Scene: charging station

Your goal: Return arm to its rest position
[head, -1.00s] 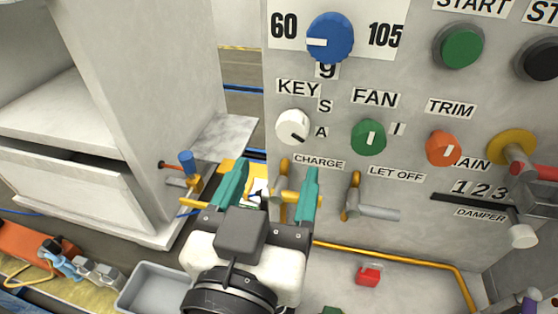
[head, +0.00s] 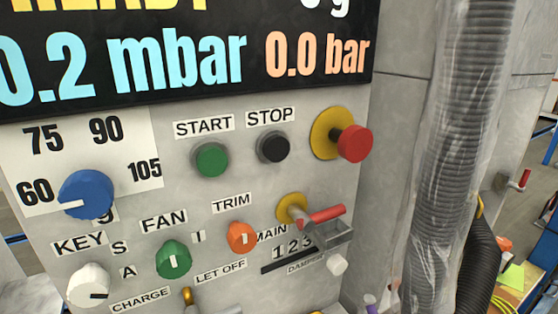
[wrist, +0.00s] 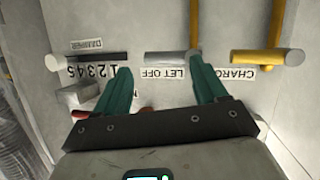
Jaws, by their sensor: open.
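My gripper (wrist: 161,72) shows only in the wrist view, with its two green fingers apart and nothing between them. The wrist view is upside down and faces the grey control panel (wrist: 140,25). The gripper is in front of the LET OFF valve handle (wrist: 172,57), a grey bar on an orange stem. I cannot tell how far the fingertips are from the panel. The CHARGE valve handle (wrist: 258,57) lies to the right of the fingers. My arm and gripper are out of the head view.
The head view shows the blue dial (head: 86,195), green START button (head: 211,160), black STOP button (head: 273,147), red emergency button (head: 354,144) and red-handled MAIN valve (head: 318,216). A wrapped hose (head: 455,120) hangs at the right. The DAMPER slot (wrist: 97,57) is left of the gripper.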

